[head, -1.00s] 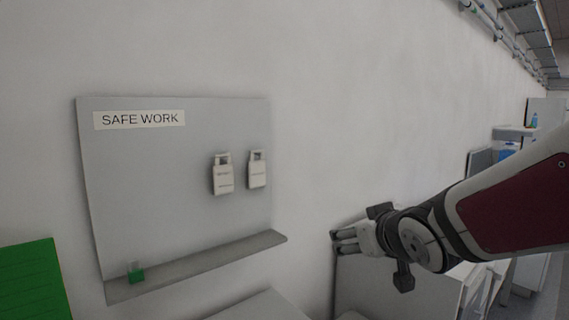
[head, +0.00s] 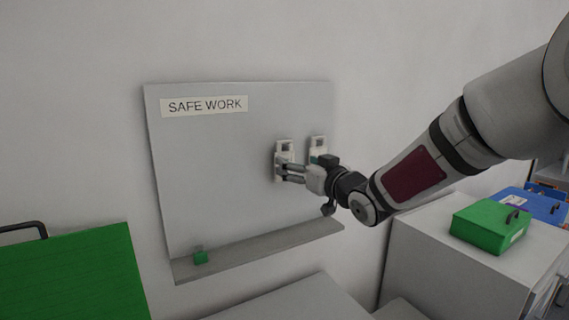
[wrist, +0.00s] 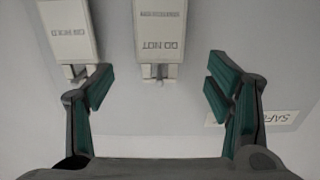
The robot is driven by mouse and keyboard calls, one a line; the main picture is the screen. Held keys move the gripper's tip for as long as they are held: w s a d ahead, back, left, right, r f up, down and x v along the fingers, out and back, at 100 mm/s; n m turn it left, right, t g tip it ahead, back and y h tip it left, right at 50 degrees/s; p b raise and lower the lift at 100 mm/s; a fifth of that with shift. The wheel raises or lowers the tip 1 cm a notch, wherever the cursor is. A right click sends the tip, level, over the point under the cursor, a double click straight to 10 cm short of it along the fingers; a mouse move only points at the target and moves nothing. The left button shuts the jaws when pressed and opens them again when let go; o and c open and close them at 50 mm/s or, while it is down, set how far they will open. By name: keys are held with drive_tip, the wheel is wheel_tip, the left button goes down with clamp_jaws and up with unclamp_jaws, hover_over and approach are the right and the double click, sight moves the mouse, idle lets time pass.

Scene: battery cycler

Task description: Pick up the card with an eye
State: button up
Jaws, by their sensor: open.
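Two whitish cards, each with a slot or clip at its top end, hang side by side on the grey board (head: 215,170). The left card (head: 290,155) shows in the wrist view as the middle card (wrist: 160,30), upside down, reading "DO NOT" with smaller text. The right card (head: 318,153) is the left one in the wrist view (wrist: 68,30), with blurry text like "ON HOLD". My gripper (head: 285,172) is open in front of the left card and hides its lower part. In the wrist view the green-padded fingers (wrist: 160,90) stand apart either side of its clip end. I cannot tell whether they touch.
A "SAFE WORK" label (head: 205,106) is at the board's top. A green panel (head: 75,275) stands at left; a green box (head: 490,227) sits on a white cabinet (head: 430,260) at right.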

sight(285, 157)
drive_tip(key=shift+p+x, duration=0.5)
drive_tip(key=shift+x, duration=2.55)
drive_tip(key=shift+c, duration=0.3)
drive_tip(key=c, duration=0.9)
